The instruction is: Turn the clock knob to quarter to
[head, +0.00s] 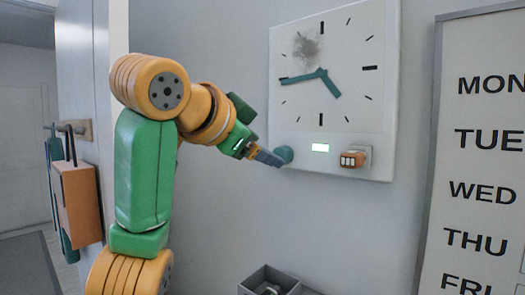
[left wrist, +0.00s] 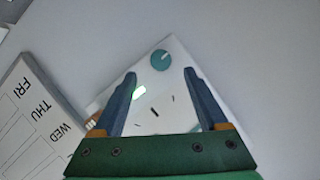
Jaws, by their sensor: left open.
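The white clock panel (head: 300,110) hangs on the wall, with black tick marks and two teal hands. The longer hand (head: 298,78) points left at the nine mark, and the shorter hand (head: 331,87) points to the lower right. The round teal clock knob (head: 285,154) sits at the panel's lower left. It also shows in the left wrist view (left wrist: 160,60), with a pale line on its face. My left gripper (head: 275,160) is beside the knob in the head view. In the left wrist view its fingers (left wrist: 160,73) are spread and empty, with the knob just beyond the tips.
A small lit display (head: 320,148) and an orange block with dark slots (head: 352,160) are on the panel's lower part. A weekday board (head: 485,150) hangs to the right. A grey box (head: 268,280) is below. An orange bag (head: 77,203) hangs at left.

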